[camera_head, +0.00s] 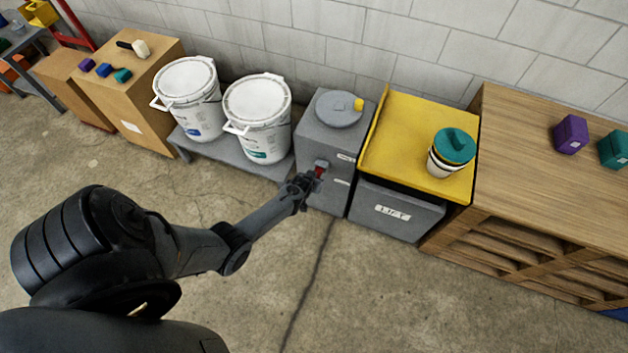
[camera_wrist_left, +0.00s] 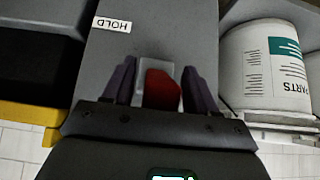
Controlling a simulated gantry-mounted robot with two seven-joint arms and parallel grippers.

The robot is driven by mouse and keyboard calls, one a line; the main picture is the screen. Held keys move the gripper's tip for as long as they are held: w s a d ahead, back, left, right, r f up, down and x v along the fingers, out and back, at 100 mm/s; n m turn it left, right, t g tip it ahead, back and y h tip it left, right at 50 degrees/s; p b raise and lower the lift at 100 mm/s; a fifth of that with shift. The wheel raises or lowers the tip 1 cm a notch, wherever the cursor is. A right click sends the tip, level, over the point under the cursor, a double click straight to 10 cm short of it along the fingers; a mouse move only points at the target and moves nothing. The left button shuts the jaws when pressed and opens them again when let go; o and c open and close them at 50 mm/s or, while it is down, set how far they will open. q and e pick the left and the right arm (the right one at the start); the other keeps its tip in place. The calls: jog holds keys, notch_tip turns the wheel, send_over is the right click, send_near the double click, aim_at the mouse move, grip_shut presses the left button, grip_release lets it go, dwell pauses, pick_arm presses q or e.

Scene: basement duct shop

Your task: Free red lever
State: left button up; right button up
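The red lever (camera_head: 319,171) sits in a light grey bracket on the front of a grey cabinet (camera_head: 313,145). My left gripper (camera_head: 309,181) is at the cabinet front, right at the lever. In the left wrist view the red lever (camera_wrist_left: 162,90) lies between the two dark fingers of my left gripper (camera_wrist_left: 160,85), one on each side. The fingers are apart, and I see no clear grip on the lever. Part of the lever is hidden behind the gripper's front edge. My right gripper is not in view.
A "HOLD" label (camera_wrist_left: 112,24) is on the cabinet. White buckets (camera_head: 258,115) on a low grey platform (camera_head: 225,151) stand to the left. A yellow-topped unit (camera_head: 405,130) marked "LIFT" and a wooden bench (camera_head: 530,150) stand to the right. The concrete floor in front is clear.

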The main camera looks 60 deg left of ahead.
pick_arm(q)
jog(key=shift+s+d+r+p, duration=0.15)
jog(key=shift+s+r+p, duration=0.1)
jog(key=shift+r+p, duration=0.2)
jog(key=p+v, duration=0.5)
jog(key=v, duration=0.4)
jog(key=shift+s+d+r, duration=0.2)
jog(key=shift+s+r, duration=0.05)
